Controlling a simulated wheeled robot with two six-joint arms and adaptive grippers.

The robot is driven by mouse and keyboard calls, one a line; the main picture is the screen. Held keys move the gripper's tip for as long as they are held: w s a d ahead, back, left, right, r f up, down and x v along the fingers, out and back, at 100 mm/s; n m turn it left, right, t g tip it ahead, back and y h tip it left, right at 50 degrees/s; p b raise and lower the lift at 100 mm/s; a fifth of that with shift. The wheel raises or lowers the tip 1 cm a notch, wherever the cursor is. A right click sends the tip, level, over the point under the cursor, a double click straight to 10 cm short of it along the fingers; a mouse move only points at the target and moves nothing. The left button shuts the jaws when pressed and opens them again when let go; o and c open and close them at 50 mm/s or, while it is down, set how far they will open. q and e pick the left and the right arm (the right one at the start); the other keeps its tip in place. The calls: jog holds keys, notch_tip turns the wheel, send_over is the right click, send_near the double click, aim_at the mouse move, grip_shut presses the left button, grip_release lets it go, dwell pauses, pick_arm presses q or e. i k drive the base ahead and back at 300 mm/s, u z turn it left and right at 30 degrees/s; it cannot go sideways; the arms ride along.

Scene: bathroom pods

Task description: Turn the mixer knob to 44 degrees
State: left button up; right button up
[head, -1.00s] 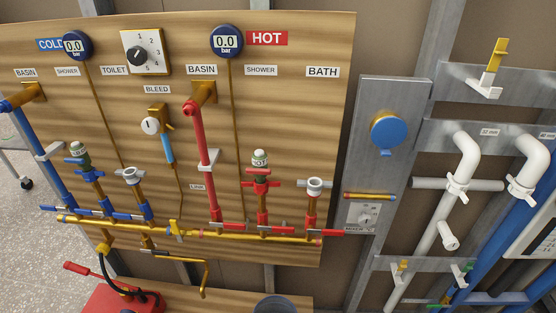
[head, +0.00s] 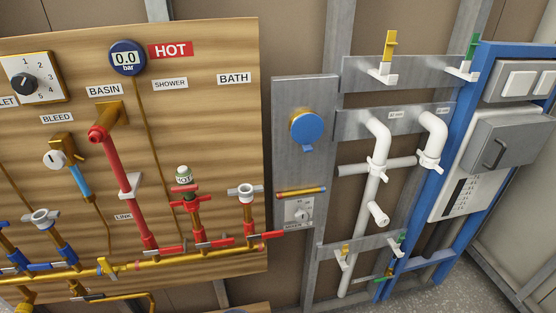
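The mixer knob (head: 301,215) is a small grey knob on a pale dial plate, low on the grey metal panel right of the wooden board. Small scale marks surround it, too small to read, so I cannot tell its angle. The label under the plate is only partly legible. Above the knob are a short bar with red and yellow parts (head: 300,193) and a round blue disc (head: 307,127) with a small tab. Neither of my grippers shows in the head view.
The wooden board (head: 200,120) at left carries red and blue pipes, valves, gauges and a numbered selector (head: 24,84). White pipes (head: 375,190) on metal rails stand right of the panel. A blue frame (head: 432,200) with a grey box (head: 508,140) stands further right.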

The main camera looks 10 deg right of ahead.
aim_at(301, 217)
jog(key=u, duration=0.25)
jog(key=k, duration=1)
jog(key=z, duration=1.4)
jog(key=i, duration=1)
jog(key=z, duration=0.05)
